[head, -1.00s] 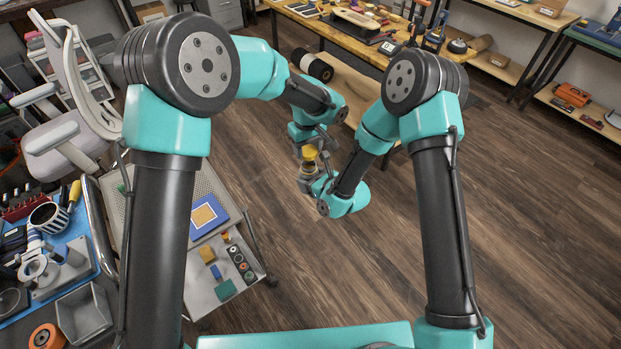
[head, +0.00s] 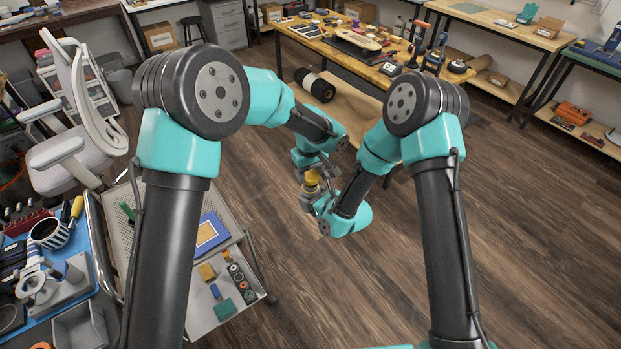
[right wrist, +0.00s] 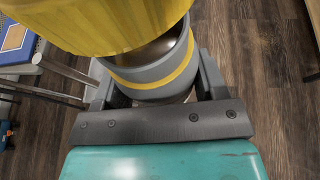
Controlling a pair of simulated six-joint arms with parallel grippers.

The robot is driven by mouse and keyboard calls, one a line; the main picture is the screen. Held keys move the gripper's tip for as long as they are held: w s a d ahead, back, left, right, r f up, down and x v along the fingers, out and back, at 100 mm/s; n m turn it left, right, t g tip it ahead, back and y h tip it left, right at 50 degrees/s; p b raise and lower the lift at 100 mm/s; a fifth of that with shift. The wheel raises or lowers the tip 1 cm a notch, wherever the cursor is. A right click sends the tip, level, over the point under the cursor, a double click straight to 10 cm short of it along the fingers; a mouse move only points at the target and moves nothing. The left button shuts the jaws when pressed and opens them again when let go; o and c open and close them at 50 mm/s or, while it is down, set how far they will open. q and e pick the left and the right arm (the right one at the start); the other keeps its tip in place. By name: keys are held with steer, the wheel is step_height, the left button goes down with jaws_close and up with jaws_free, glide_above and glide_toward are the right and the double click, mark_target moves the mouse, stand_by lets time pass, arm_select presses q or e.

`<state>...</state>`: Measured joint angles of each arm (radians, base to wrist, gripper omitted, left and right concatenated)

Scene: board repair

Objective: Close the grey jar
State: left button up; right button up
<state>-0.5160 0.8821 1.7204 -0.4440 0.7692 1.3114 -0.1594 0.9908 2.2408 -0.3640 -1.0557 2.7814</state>
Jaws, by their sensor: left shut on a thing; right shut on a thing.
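The grey jar (right wrist: 165,78) with a yellow stripe sits between the fingers of my right gripper (right wrist: 155,92) in the right wrist view. My right gripper is shut on it. The yellow lid (right wrist: 90,25) is above the jar, filling the top left and covering part of its mouth. A brownish surface shows between lid and rim, and the lid looks apart from the rim on that side. In the head view the lid (head: 312,180) is small, under my left gripper (head: 311,172), which is shut on it. The left fingertips are mostly hidden.
Both grippers are over open wooden floor (head: 400,270). A grey cart (head: 215,318) with small parts and a blue panel stands to the left. A wooden workbench (head: 330,45) with tools is behind, with a black roller (head: 318,88) under it. A light chair (head: 75,155) is at the left.

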arm_select(q)
steer(key=shift+f, duration=0.9)
steer(key=shift+f, duration=0.6)
stand_by(0.6)
steer(key=o, duration=0.5)
arm_select(e)
jaws_close()
arm_select(q)
steer(key=o, duration=0.4)
steer(key=shift+c, duration=0.2)
steer(key=shift+r, duration=2.3)
steer(key=shift+c, duration=0.3)
